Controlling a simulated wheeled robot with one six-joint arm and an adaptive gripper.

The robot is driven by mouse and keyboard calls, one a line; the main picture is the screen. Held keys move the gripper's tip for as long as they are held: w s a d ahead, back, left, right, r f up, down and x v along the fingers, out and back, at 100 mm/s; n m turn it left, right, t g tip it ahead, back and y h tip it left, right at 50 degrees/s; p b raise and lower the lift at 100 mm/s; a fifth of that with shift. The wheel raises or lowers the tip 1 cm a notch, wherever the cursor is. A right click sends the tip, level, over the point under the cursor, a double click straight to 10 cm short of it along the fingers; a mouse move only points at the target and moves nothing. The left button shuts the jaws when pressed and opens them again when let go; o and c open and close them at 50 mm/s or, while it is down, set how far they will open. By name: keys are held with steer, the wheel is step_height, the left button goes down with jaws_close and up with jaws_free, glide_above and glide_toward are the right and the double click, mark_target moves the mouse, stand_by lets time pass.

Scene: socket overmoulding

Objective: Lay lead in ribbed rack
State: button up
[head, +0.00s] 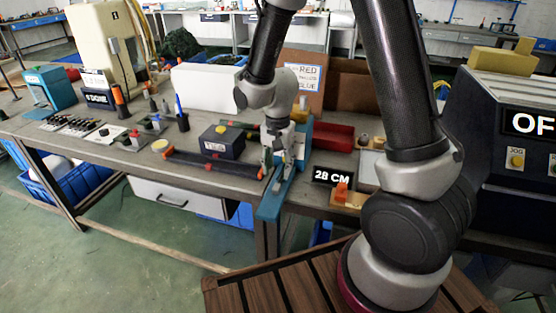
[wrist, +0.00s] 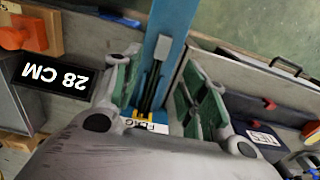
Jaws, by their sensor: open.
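My gripper (head: 280,158) is open at the blue fixture (head: 270,208) at the front edge of the bench. In the wrist view its green-padded fingers (wrist: 160,90) stand on either side of a dark twin-strand piece (wrist: 151,86), which looks like the lead. A grey block (wrist: 162,48) sits at its far end, and a yellow and white labelled part lies at its near end. I cannot tell if a finger touches it. A light ribbed strip (head: 82,127) with several dark pieces, perhaps the rack, lies at the bench's left by a DONE sign (head: 98,97).
A 28 CM sign (head: 332,177) and an orange part on a wooden block (head: 345,196) stand right of the fixture. A dark box (head: 222,141) and a dark bar with red parts (head: 212,161) lie left. A red tray (head: 330,136) is behind.

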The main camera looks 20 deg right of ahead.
mark_target(278, 183)
step_height(278, 183, down, 6)
steer(key=shift+r, duration=0.1)
jaws_close()
steer(key=shift+s+a, duration=0.65)
steer(key=shift+s, duration=0.25)
steer(key=shift+s+a, duration=0.6)
steer(key=shift+s, duration=0.25)
steer(key=shift+s+a, duration=0.65)
steer(key=shift+s, duration=0.25)
steer(key=shift+r, duration=0.1)
steer(key=shift+r, duration=2.4)
steer(key=shift+w, duration=0.15)
